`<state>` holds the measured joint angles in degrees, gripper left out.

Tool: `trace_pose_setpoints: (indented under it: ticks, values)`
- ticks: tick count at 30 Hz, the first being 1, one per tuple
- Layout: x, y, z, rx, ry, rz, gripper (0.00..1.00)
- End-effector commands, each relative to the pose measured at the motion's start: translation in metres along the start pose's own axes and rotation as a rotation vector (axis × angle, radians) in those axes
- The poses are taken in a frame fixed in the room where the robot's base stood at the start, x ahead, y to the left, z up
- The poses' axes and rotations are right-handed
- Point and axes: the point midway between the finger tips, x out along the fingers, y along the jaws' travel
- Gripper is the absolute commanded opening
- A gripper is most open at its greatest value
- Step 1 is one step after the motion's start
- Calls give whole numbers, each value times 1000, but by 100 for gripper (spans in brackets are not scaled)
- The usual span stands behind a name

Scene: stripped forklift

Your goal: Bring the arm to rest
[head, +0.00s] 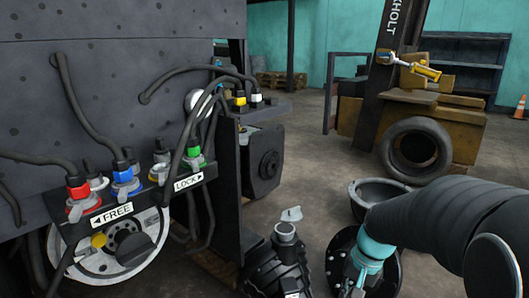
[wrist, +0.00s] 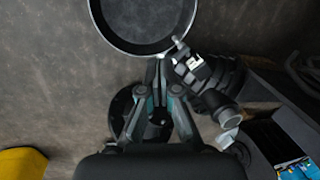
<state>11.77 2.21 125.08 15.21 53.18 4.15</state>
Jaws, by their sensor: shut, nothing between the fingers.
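My gripper (wrist: 158,66) shows in the wrist view with its two fingers together, shut and empty. Its tips appear above the floor near the rim of a round dark pan (wrist: 143,44). In the head view my dark arm reaches in from the right and bends down at a teal joint; the fingers cannot be made out there. The pan also shows in the head view (head: 369,190), behind my arm. A black ribbed part with a grey neck (wrist: 232,118) lies to the right of my gripper in the wrist view; it also shows in the head view (head: 281,265).
The forklift body (head: 120,75) fills the left, with hoses, coloured couplings and a FREE/LOCK label (head: 118,213). A black round plate (head: 340,257) lies below my arm. Open floor (head: 318,160) lies between.

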Motion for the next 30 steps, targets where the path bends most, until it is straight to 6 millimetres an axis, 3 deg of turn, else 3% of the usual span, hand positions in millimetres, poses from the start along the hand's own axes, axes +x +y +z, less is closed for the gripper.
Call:
trace_pose_setpoints:
  ticks: [6, 18, 25, 30]
  values:
    - [-35, 13, 52, -206, 101, 87, 0]
    - [-81, 26, 129, -398, 304, 158, 0]
    - [-112, 16, 151, -452, 435, 120, 0]
    - [-124, 11, 158, -474, 479, 103, 0]
